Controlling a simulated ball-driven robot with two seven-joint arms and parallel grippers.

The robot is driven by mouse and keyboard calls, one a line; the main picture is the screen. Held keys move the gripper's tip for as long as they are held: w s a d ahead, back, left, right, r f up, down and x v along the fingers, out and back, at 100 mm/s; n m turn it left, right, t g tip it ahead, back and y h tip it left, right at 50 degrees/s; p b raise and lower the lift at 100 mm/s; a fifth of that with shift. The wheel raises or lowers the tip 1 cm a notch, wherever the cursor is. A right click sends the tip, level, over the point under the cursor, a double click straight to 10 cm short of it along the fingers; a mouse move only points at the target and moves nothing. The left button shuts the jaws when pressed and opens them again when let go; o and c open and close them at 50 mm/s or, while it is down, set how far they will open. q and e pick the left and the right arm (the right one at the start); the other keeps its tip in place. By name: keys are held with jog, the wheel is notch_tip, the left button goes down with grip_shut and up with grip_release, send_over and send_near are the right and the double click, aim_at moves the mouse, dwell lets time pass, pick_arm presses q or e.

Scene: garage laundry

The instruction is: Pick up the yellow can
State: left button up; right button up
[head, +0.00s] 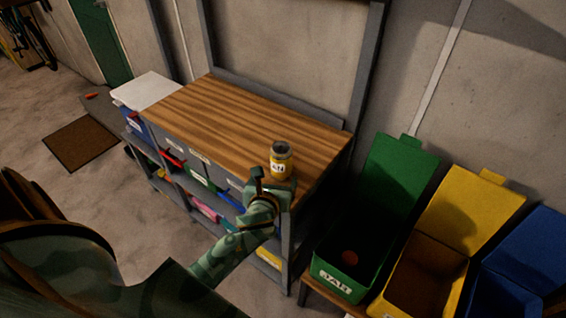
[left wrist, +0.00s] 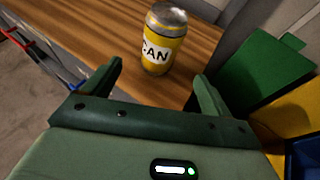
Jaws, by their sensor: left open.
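The yellow can (head: 281,160) stands upright on the wooden top of the workbench (head: 222,115), near its front right corner. In the left wrist view the can (left wrist: 163,40) shows a silver lid and a white label reading "CAN". My left gripper (head: 268,183) is at the bench's front edge, just in front of the can. In the left wrist view its two fingers (left wrist: 160,80) are apart, with the can beyond and between them, and nothing is held. My right gripper is not seen.
Open green (head: 336,277), yellow (head: 440,262) and blue bins (head: 498,296) stand right of the bench, lids raised. A grey frame rises behind the benchtop. Drawers and shelf boxes sit below it. A white box lid (head: 147,90) is at the left. The benchtop left of the can is clear.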

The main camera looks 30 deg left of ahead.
aim_at(279, 169)
pick_arm(q)
jog(key=b+x, duration=0.1)
jog(key=x, duration=0.4)
jog(key=shift+w+f, duration=0.2)
jog(key=shift+f, duration=0.05)
jog(key=b+x, duration=0.2)
jog(key=x, duration=0.4)
jog(key=shift+w+r, duration=0.1)
jog(key=shift+r, duration=0.1)
jog(key=shift+c, duration=0.4)
jog(key=c, duration=1)
